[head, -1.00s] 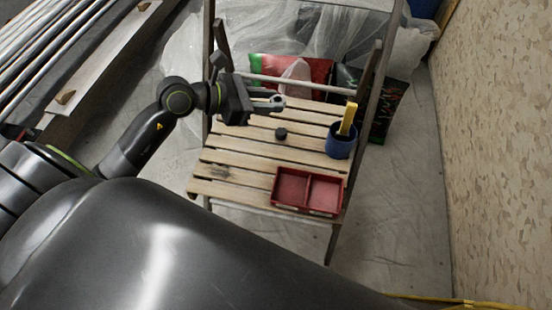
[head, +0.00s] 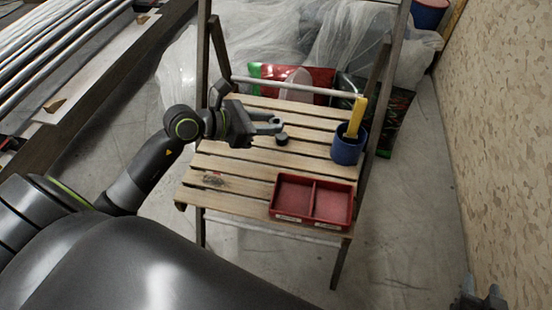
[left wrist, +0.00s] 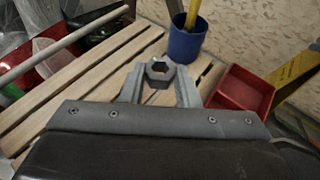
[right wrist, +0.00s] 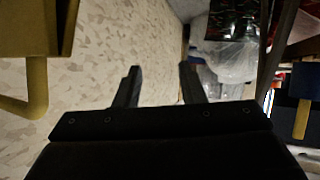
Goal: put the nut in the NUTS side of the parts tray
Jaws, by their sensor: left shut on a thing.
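The nut (head: 282,138) is a dark, short hexagonal piece at the tips of my left gripper (head: 274,126). In the left wrist view the nut (left wrist: 160,71) shows grey with an open hole, and my left gripper (left wrist: 160,82) is shut on it. It is at or just above the slats; any gap is unclear. The red parts tray (head: 313,184) lies at the near right of the slatted top, with two empty compartments. Its front labels are too small to read. My right gripper (right wrist: 160,85) is open and empty, away from the stand near the wall.
The slatted wooden stand (head: 235,166) has bare slats left of the tray. A blue cup (head: 347,150) with a yellow handle (head: 356,117) stands behind the tray at the right. A rail (head: 300,86) crosses the back. The speckled wall (head: 490,130) is at the right.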

